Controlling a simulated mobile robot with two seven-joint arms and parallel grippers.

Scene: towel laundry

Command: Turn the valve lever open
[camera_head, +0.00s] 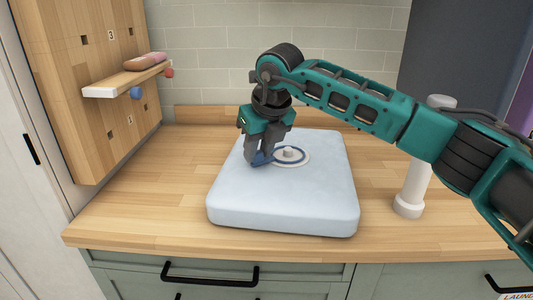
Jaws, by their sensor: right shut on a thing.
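The valve is a light hub (289,153) inside a dark blue ring on a round pale plate. It sits on top of a light blue padded block on the counter. A blue lever (262,158) sticks out to the left of the hub. My right gripper (255,158) reaches down from above, shut on the lever's outer end, and hides part of it. The teal right arm comes in from the right. My left gripper is not in view.
The light blue block (283,205) rests on the wooden counter (150,210). A white post (411,190) stands at the right under my arm. A wooden panel (95,70) with a small shelf (110,88) stands at the left. The counter left of the block is clear.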

